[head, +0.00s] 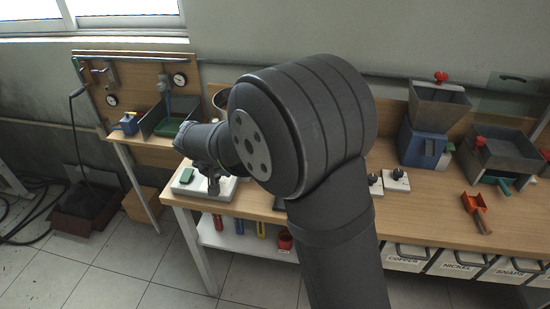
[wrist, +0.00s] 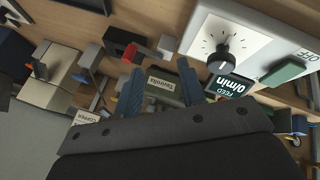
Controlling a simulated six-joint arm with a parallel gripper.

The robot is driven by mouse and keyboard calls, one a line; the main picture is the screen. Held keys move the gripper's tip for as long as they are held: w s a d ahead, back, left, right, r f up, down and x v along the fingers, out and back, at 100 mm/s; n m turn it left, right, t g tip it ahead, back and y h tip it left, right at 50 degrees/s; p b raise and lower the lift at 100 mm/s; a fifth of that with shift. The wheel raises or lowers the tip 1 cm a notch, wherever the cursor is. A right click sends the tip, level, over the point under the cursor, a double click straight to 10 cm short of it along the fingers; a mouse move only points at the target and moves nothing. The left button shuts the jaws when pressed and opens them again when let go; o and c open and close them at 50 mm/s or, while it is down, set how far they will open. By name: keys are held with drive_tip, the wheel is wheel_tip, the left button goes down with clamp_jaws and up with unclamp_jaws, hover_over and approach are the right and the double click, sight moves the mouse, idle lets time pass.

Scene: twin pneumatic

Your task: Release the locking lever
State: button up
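My gripper (wrist: 160,67) shows in the wrist view as two blue fingers standing apart, with nothing held between them. A box with a "Toroids" label (wrist: 162,84) shows beyond the gap. In the head view my gripper (head: 213,184) hangs over the left end of the workbench, beside a white control box (head: 213,188) with a green switch (head: 187,175). The wrist view shows this green switch (wrist: 284,72) next to an "OFF" mark, and a black dial knob (wrist: 225,55). I cannot tell which part is the locking lever. My arm hides the middle of the bench.
A board with gauges (head: 180,79) and a crank stands at the back left, with a green tray (head: 172,128) and blue vise (head: 128,123) before it. Hoppers (head: 438,103) and a red scoop (head: 475,202) are on the right. Labelled bins (head: 455,264) hang below.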

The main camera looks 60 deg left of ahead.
drive_tip(key=w+r+m+g+h, duration=0.3)
drive_tip(key=w+r+g, duration=0.3)
drive_tip(key=w+r, duration=0.5)
drive_tip(key=f, duration=0.5)
drive_tip(key=s+f, duration=0.1)
drive_tip(key=f, duration=0.9)
drive_tip(key=shift+s+a, duration=0.2)
drive_tip(key=shift+s, duration=0.1)
